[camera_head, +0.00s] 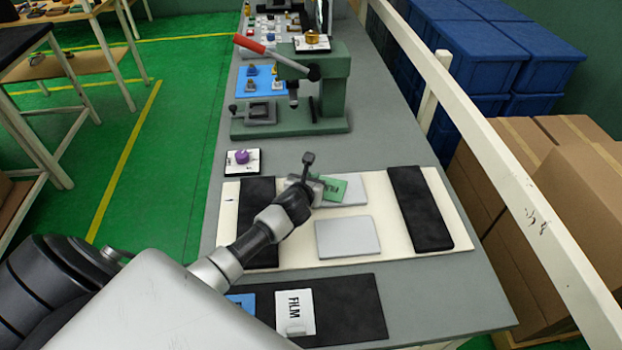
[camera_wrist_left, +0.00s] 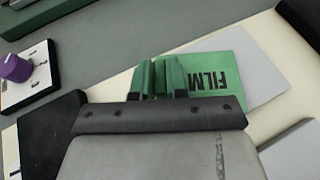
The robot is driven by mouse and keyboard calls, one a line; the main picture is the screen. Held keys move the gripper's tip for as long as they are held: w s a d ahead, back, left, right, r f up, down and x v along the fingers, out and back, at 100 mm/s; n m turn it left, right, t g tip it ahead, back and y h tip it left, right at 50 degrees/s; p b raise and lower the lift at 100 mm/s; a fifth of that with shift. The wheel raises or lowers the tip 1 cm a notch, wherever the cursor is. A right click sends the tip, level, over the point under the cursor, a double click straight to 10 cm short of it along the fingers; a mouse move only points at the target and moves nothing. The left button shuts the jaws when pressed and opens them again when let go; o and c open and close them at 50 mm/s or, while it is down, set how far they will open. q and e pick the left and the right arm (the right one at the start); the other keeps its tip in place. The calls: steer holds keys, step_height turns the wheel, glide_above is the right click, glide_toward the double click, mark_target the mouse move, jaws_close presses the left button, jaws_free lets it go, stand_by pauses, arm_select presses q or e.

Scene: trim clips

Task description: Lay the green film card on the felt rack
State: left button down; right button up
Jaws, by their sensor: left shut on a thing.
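The green film card (camera_head: 334,190), marked FILM, is held at its edge by my left gripper (camera_head: 314,184), which is shut on it. In the left wrist view the card (camera_wrist_left: 225,70) extends to the right from the fingers (camera_wrist_left: 165,78). It overlaps the upper grey plate (camera_head: 353,187) on a cream board (camera_head: 296,233). I cannot tell whether the card touches the plate. The board carries a black felt-like strip at each side, the right one (camera_head: 419,208) clear and the left one (camera_head: 257,196) partly behind my arm. My right gripper is not in view.
A lower grey plate (camera_head: 347,236) lies bare. A black mat (camera_head: 352,308) at the front holds a white FILM card (camera_head: 294,312) and a blue card (camera_head: 243,302). A purple knob (camera_head: 242,157) and a green press (camera_head: 325,90) stand farther back. A rail (camera_head: 500,155) runs along the right.

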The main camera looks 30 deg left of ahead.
arm_select(q)
steer(key=c, duration=1.1)
jaws_free()
steer(key=shift+f, duration=0.1)
steer(key=shift+s+r, duration=0.1)
steer(key=shift+r, duration=0.1)
steer(key=shift+s+d, duration=0.15)
steer(key=shift+s, duration=0.2)
steer(key=v, duration=1.1)
steer(key=shift+r, duration=0.1)
